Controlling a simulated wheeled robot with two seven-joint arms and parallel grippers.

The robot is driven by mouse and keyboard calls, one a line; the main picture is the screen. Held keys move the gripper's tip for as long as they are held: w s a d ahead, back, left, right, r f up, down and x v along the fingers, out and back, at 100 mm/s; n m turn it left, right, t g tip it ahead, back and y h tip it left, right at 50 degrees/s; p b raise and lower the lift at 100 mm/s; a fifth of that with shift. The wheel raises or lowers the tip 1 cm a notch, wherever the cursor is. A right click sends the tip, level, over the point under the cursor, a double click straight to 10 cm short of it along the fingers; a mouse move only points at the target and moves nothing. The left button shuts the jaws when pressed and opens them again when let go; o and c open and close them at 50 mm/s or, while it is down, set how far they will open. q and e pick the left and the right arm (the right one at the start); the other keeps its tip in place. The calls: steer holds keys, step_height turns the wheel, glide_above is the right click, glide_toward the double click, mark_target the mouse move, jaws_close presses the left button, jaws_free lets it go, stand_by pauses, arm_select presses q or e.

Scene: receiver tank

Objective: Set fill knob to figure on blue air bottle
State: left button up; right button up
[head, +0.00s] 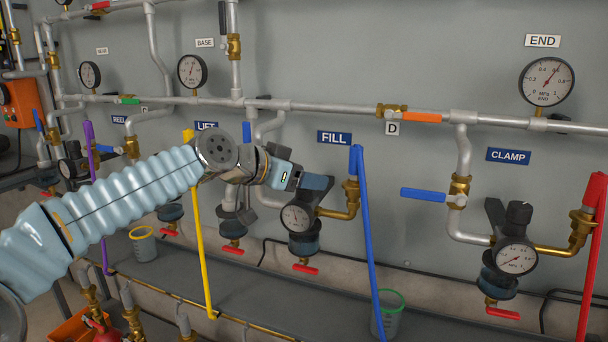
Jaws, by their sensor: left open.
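The FILL regulator has a round dial gauge (298,217), a dark body, a blue bowl below and a red handle (305,269) under that. It sits on the wall, lower left of the blue FILL sign (334,138). My left gripper (306,184) is open at the top of this regulator, where the knob is. The gripper hides most of the knob, and I cannot tell whether the fingers touch it. The gauge needle is too small to read surely. I cannot make out a blue air bottle with a figure. My right gripper is out of view.
A blue hose (365,230) hangs just right of the FILL regulator, and a yellow hose (201,240) hangs to its left. The CLAMP regulator (516,256) and END gauge (546,81) are at the right. A clear cup (387,318) stands below.

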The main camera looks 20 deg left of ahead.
arm_select(q)
steer(key=shift+w, duration=0.1)
steer(key=shift+c, duration=0.4)
steer(key=c, duration=0.9)
steer(key=shift+f, duration=0.1)
steer(key=shift+y, duration=0.3)
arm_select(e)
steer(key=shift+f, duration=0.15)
arm_select(q)
steer(key=shift+f+n+t+y+b, duration=0.2)
steer(key=shift+n+t+y+b, duration=0.1)
steer(key=shift+n+y+b, duration=0.6)
steer(key=n+y+b, duration=0.5)
steer(key=y+b, duration=0.1)
steer(key=shift+d+f+b, duration=0.1)
steer(key=shift+f+b, duration=0.05)
steer(key=shift+b, duration=0.25)
steer(key=shift+r+n+y+b, duration=0.2)
steer(key=shift+n+y+b, duration=0.35)
steer(key=shift+n+y, duration=0.4)
steer(key=shift+r+n+g+y, duration=0.15)
steer(key=shift+n+g+y, duration=0.45)
steer(key=shift+n+y, duration=0.2)
steer(key=shift+n+g+y, duration=0.5)
steer(key=shift+n+y, duration=0.55)
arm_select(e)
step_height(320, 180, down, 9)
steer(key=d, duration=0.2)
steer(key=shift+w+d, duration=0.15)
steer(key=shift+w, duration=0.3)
